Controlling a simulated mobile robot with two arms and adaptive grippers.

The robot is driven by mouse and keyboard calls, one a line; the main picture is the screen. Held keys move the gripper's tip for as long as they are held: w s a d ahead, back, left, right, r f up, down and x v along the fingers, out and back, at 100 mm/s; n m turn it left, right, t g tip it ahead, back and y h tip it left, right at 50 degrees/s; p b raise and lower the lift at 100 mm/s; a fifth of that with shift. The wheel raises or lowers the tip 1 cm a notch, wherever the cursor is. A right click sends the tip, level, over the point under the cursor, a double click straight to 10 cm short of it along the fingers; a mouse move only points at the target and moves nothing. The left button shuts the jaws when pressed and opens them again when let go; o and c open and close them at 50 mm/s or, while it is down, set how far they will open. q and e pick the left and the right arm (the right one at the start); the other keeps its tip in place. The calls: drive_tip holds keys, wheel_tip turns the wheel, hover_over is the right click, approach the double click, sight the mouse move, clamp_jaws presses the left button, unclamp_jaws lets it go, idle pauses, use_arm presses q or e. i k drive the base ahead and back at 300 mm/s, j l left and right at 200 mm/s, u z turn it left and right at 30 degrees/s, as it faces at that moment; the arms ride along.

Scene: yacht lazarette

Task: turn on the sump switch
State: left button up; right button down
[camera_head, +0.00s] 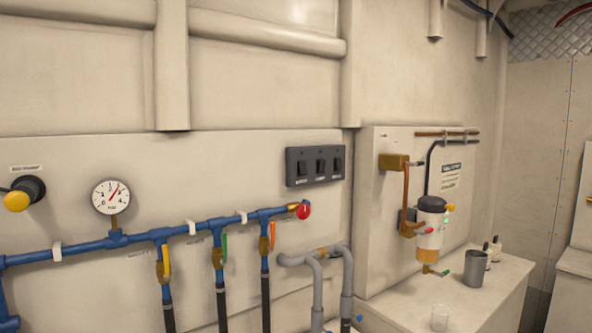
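A dark switch panel (328,152) is fixed to the cream wall near the middle of the head view. It carries a left switch (302,167), a middle switch (320,166) and a right switch (338,163), all black rockers. The labels under them are too small to read, so I cannot tell which one is the sump switch. Whether each rocker is on or off is also unclear. Neither of my grippers shows in this view.
A blue pipe (85,248) with several valves and a red knob (303,211) runs below the panel. A pressure gauge (111,197) and yellow knob (16,201) are at left. A filter unit (431,222) and grey cup (475,268) are at right. The panel's front is unobstructed.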

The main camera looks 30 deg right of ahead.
sight(322, 164)
drive_tip(key=i+l+u, duration=0.1)
drive_tip(key=l, duration=1)
drive_tip(key=i+l+u, duration=0.15)
drive_tip(key=l, duration=1)
drive_tip(key=k, duration=0.05)
